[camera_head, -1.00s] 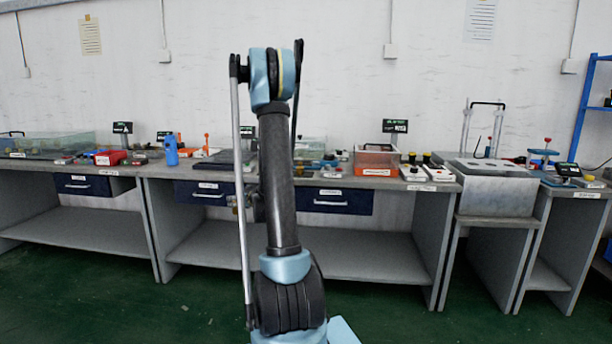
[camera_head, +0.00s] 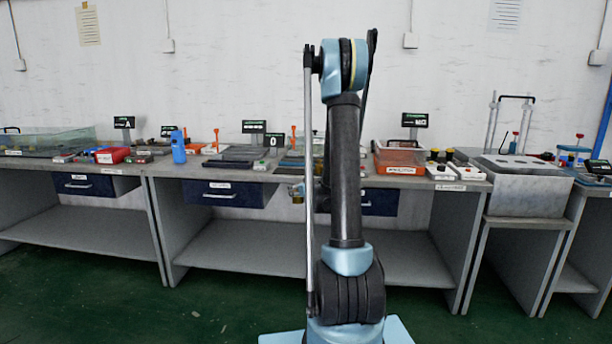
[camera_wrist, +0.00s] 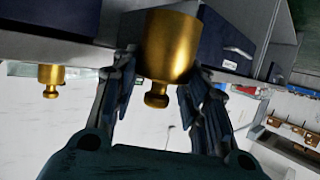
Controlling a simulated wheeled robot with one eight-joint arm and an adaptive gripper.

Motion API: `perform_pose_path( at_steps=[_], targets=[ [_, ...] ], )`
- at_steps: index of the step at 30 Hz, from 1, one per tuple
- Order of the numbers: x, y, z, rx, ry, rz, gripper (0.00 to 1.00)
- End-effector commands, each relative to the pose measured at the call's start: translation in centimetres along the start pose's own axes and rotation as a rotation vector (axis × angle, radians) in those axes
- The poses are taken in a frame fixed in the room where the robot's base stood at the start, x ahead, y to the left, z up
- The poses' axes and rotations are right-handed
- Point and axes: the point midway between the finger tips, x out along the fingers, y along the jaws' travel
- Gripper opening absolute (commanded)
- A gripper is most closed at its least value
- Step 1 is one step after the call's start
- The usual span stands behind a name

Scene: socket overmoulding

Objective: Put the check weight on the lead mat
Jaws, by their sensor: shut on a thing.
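A brass check weight (camera_wrist: 168,48), a cylinder with a small knob, is between the fingers of my gripper (camera_wrist: 163,72) in the wrist view, and the fingers are shut on it. The knob points down in that picture. In the head view a small brass shape (camera_head: 298,197) shows at the bench front edge, left of my arm; my arm hides most of my gripper. A dark flat slab (camera_head: 232,163) lies on the middle bench, left of my arm; I cannot tell if it is the lead mat.
Another brass knobbed piece (camera_wrist: 50,76) shows at the left of the wrist view. A blue bottle (camera_head: 178,148) stands at the middle bench's left. An orange-fronted bin (camera_head: 399,158) and white button boxes (camera_head: 440,172) stand right of my arm. The floor (camera_head: 120,300) before the benches is clear.

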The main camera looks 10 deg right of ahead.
Motion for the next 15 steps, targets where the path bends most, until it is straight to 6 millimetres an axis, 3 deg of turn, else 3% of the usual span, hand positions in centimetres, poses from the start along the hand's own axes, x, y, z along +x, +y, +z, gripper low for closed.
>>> perform_pose_path(
  at_steps=[8,15],
  targets=[
    [-0.2,1.0,0.0,0.004,0.0,0.01,0.0],
    [0.1,1.9,-2.2,-0.002,-0.004,-0.009,0.0]
  ],
)
